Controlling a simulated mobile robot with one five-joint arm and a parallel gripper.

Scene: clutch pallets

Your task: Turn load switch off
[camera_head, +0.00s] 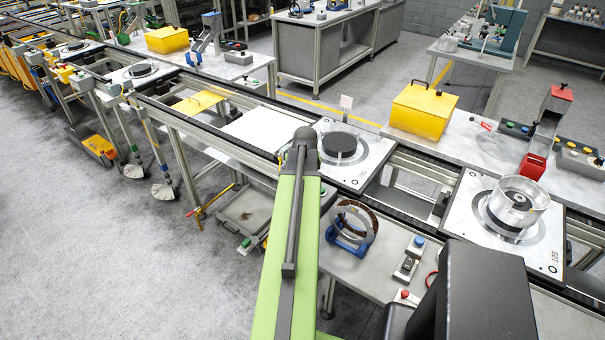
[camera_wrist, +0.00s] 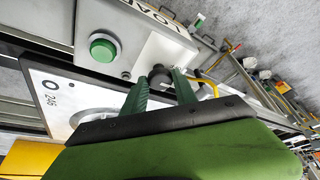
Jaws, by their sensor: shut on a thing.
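In the wrist view a pale control box carries upside-down lettering that appears to read LOAD, partly cut off at the top edge. A dark round switch knob (camera_wrist: 159,74) sits on this box (camera_wrist: 136,40), close to its lower edge. My gripper (camera_wrist: 161,81) has its two green fingers on either side of the knob and is shut on it. The fingers hide part of the knob, and I cannot tell which way it is turned. In the head view my green arm reaches forward, and the gripper does not show.
A green push button (camera_wrist: 102,48) stands beside the knob on the same box. A white pallet plate marked 245 (camera_wrist: 52,92) lies beside the box. In the head view, a yellow case (camera_head: 421,108) and a pallet with a clear housing (camera_head: 513,207) are on the right.

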